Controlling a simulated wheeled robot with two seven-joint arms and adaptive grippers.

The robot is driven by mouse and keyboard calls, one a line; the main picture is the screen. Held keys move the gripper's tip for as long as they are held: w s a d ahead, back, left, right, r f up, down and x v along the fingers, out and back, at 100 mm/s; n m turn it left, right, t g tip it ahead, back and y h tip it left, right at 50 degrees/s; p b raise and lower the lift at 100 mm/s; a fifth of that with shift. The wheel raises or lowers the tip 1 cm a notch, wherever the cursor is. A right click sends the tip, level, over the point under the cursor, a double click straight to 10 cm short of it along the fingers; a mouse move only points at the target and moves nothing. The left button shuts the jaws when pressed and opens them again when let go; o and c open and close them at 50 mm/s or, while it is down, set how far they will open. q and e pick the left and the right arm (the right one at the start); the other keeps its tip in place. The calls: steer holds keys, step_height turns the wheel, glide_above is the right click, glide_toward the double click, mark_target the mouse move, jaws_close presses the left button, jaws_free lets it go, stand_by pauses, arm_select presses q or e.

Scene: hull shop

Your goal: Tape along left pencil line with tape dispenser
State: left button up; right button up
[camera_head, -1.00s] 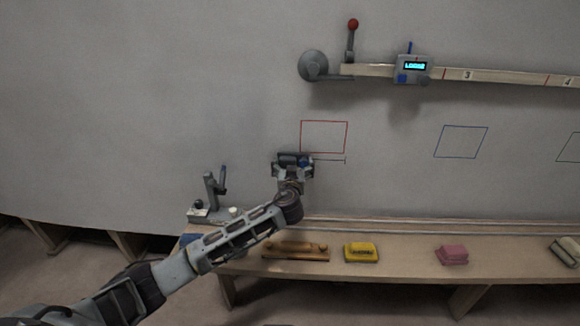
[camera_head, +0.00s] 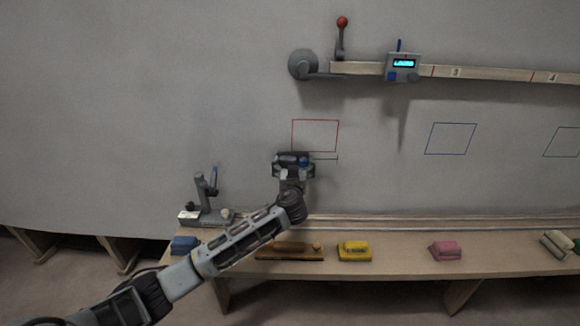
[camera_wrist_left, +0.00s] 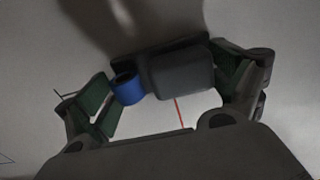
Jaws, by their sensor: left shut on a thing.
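My left gripper (camera_head: 294,168) is shut on the tape dispenser (camera_head: 290,157), a dark body with a blue roll at one end. It holds the dispenser at the grey hull wall, just below the red outlined box (camera_head: 315,136). In the left wrist view, the dispenser (camera_wrist_left: 180,75) lies between the green-padded fingers; a red line runs out below it. A short thin pencil line (camera_head: 328,158) with a tick at its right end shows to the right of the dispenser; its left part is hidden behind gripper and dispenser. I cannot tell if the dispenser touches the wall. My right gripper is not in view.
A wooden rail with a lit readout box (camera_head: 403,68) and a red-knobbed clamp (camera_head: 342,22) runs above. A bench (camera_head: 390,262) below holds a wooden tool (camera_head: 290,250), a yellow block (camera_head: 354,251) and a pink block (camera_head: 445,250). A grey lever device (camera_head: 203,195) stands left.

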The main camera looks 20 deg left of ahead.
mark_target(303, 165)
arm_select(q)
steer(key=shift+d, duration=0.1)
stand_by(0.3)
steer(key=shift+w+d+b, duration=0.25)
steer(key=shift+d+b, duration=0.05)
steer(key=shift+d, duration=0.4)
steer(key=shift+w+d+b, duration=0.2)
steer(key=shift+d+b, duration=0.05)
steer(key=shift+d, duration=0.4)
steer(key=shift+d, duration=0.15)
steer(key=shift+w+d+b, duration=0.2)
steer(key=shift+d+b, duration=0.1)
steer(key=shift+d, duration=0.35)
steer(key=shift+w+d+b, duration=0.2)
steer(key=shift+d+b, duration=0.1)
steer(key=shift+d, duration=0.3)
steer(key=shift+d, duration=0.1)
steer(key=shift+w+d+b, duration=0.2)
steer(key=shift+d+b, duration=0.15)
steer(key=shift+d, duration=0.3)
steer(key=shift+w+d+b, duration=0.2)
steer(key=shift+d+b, duration=0.1)
steer(key=shift+d, duration=0.35)
steer(key=shift+d, duration=0.2)
steer(key=shift+w+d+b, duration=0.2)
steer(key=shift+d+b, duration=0.15)
steer(key=shift+d, duration=0.3)
steer(key=shift+w+d+b, duration=0.2)
steer(key=shift+d+b, duration=0.15)
steer(key=shift+d, duration=0.25)
